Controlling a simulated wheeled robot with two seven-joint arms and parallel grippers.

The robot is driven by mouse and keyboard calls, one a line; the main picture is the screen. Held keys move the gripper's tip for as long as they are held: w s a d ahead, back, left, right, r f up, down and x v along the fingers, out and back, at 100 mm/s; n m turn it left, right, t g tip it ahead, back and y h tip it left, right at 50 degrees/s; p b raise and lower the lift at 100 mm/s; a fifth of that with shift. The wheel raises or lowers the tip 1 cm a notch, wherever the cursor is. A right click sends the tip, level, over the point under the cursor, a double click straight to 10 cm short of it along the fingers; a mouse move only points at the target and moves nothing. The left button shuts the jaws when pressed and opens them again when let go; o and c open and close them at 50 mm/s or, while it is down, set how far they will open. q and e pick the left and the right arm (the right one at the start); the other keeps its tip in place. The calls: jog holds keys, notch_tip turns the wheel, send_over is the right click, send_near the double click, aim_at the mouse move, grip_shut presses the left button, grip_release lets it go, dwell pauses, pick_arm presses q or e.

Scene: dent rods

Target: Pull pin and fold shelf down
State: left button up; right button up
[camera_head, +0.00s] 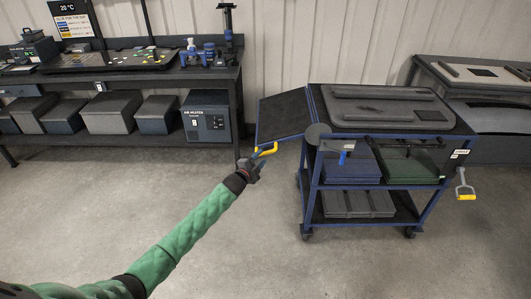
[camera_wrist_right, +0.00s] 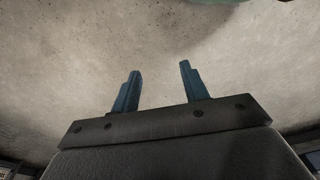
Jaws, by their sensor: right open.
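The blue-framed cart (camera_head: 313,180) stands right of centre. A dark side shelf (camera_head: 283,115) with a blue edge sticks out from its left side, roughly level with the cart top. A yellow handle (camera_head: 267,149) shows just below the shelf's front edge. My left gripper (camera_head: 256,160) is at this handle, overlapping it in the head view; whether its jaws are closed on it is too small to tell. A second yellow-gripped handle (camera_head: 465,190) hangs at the cart's right side. My right gripper (camera_wrist_right: 159,72) is open and empty above bare floor in the right wrist view.
A dark workbench (camera_head: 150,75) with instruments and grey bins stands at the back left. Another dark table (camera_head: 480,90) is behind the cart at right. The cart carries trays on its lower levels. The concrete floor (camera_head: 330,265) in front is clear.

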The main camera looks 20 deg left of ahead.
aim_at(264, 154)
pick_arm(q)
jog(key=shift+p+x, duration=0.6)
jog(key=shift+x, duration=2)
pick_arm(e)
jog(key=shift+s+d+f, duration=0.1)
jog(key=shift+d+f, duration=0.1)
jog(key=shift+f, duration=0.8)
jog(key=shift+d+f, duration=0.2)
jog(key=shift+f, duration=0.75)
pick_arm(q)
jog(key=shift+f, duration=0.1)
grip_shut()
